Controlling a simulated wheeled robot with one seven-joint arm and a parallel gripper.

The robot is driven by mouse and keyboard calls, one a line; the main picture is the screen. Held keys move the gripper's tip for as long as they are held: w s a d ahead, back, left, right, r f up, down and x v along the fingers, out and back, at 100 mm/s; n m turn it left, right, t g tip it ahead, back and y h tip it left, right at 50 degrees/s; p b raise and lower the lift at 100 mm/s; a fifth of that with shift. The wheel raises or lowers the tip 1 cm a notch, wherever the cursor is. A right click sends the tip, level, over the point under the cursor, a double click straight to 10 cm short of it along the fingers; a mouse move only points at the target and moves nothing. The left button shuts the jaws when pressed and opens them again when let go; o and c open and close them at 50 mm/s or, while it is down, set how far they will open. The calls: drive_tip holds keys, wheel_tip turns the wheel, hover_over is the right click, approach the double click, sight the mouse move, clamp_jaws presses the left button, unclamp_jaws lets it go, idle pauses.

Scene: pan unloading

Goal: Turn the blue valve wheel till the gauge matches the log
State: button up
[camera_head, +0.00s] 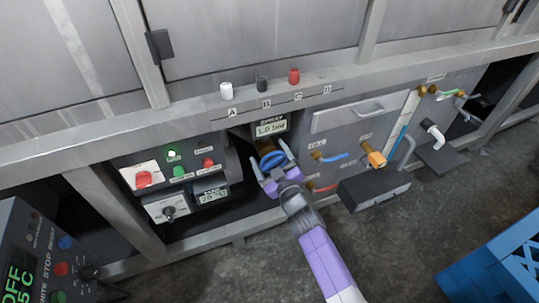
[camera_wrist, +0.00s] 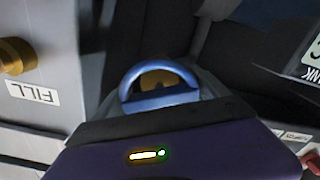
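The blue valve wheel (camera_head: 271,160) sits low under the front ledge, just below the spray gauge. In the wrist view the wheel (camera_wrist: 160,80) shows as a blue rim with a brass-coloured part behind it, its lower part hidden by my gripper. The spray gauge (camera_head: 271,129) is a small display that appears to read 1.0 bar. My gripper (camera_head: 273,166) is at the wheel, with a finger on either side of it; whether the fingers touch the rim is unclear. No log can be made out.
A control box (camera_head: 176,175) with red and green buttons stands left of the wheel. Brass taps with a blue lever (camera_head: 334,158) and a red lever (camera_head: 324,188) are close on the right. A grey box (camera_head: 374,191) juts out there. A blue crate (camera_head: 490,270) stands on the floor.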

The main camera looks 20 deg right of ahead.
sight(274, 164)
drive_tip(key=shift+o, duration=1.1)
drive_tip(key=shift+s+p, duration=0.4)
drive_tip(key=shift+s, duration=3.5)
drive_tip(key=s+a+r+m+g, duration=0.15)
drive_tip(key=s+r, duration=0.25)
drive_tip(key=s, duration=1)
drive_tip(key=s+r+m+g, duration=0.15)
drive_tip(key=s+r, duration=0.25)
drive_tip(key=s, duration=1)
drive_tip(key=s+a+r+m, duration=0.15)
drive_tip(key=s+r, duration=0.25)
drive_tip(key=s, duration=1)
wheel_tip(274, 164, up, 29)
drive_tip(key=p, duration=2.9)
drive_tip(key=shift+d+m+p, duration=0.35)
drive_tip(key=shift+d+p, duration=0.05)
drive_tip(key=shift+d, duration=0.05)
